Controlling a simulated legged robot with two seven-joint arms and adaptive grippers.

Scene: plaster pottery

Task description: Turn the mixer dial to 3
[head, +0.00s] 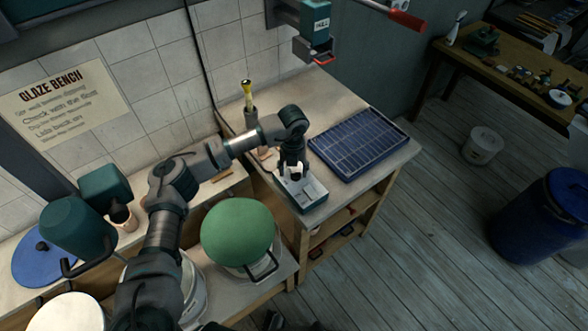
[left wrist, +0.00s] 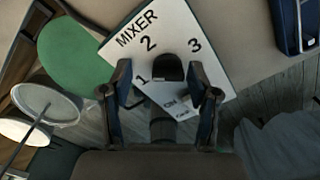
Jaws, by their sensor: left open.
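The mixer control box (head: 308,197) sits on the bench corner, below my left gripper (head: 292,170), which points down over it. In the left wrist view its white face (left wrist: 180,25) reads MIXER with the numbers 1, 2 and 3 and an ON mark near the lower edge. The black dial (left wrist: 168,68) stands between the two fingers of my left gripper (left wrist: 163,92). The fingers are open, one on each side of the dial, with gaps showing. I cannot tell which number the dial points to. My right gripper is not in view.
A blue slatted tray (head: 358,143) lies right of the box. A green domed lid (head: 238,232) is close on the left, near my arm. A brush in a holder (head: 248,100) stands behind. A teal wall unit (head: 314,40) hangs above the bench.

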